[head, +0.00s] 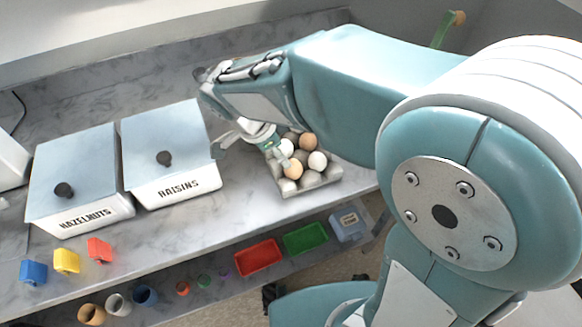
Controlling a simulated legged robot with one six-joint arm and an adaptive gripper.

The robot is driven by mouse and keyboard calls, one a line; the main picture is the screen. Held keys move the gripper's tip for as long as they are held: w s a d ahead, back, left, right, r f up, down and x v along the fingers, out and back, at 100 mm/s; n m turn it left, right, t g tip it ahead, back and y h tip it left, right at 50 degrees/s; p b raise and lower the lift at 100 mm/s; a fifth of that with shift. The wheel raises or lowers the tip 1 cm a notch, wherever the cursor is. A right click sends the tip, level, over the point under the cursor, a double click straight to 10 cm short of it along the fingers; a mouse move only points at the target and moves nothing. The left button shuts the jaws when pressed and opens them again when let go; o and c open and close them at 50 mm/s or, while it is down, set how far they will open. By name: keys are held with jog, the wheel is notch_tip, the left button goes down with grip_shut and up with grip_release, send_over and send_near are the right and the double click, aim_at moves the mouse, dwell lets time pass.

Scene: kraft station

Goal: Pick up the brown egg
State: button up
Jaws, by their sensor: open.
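An egg carton (310,183) stands on the marble counter, under the end of my arm. It holds several eggs. A brown egg (308,141) sits at the back right, and a lighter brown egg (293,169) sits nearer the front. Another brownish egg at the back is partly hidden by my arm. White eggs are at the right (317,160) and at the left (286,147). My gripper (252,148) is open at the carton's left side, with one finger over the carton's left edge beside the eggs. I cannot tell whether it touches an egg.
Two lidded bins, hazelnuts (80,215) and raisins (175,190), stand left of my gripper. Red (258,258) and green (305,239) trays and several small cups are on a lower shelf.

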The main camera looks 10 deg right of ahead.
aim_at(293, 169)
jog(key=shift+d+f, duration=0.7)
jog(key=shift+f, duration=0.1)
jog(key=x, duration=0.2)
jog(key=a+x, duration=0.1)
jog(key=x, duration=0.2)
jog(key=shift+w+f, duration=0.1)
jog(key=shift+f, duration=0.2)
jog(key=shift+d, duration=0.15)
jog(key=c, duration=0.4)
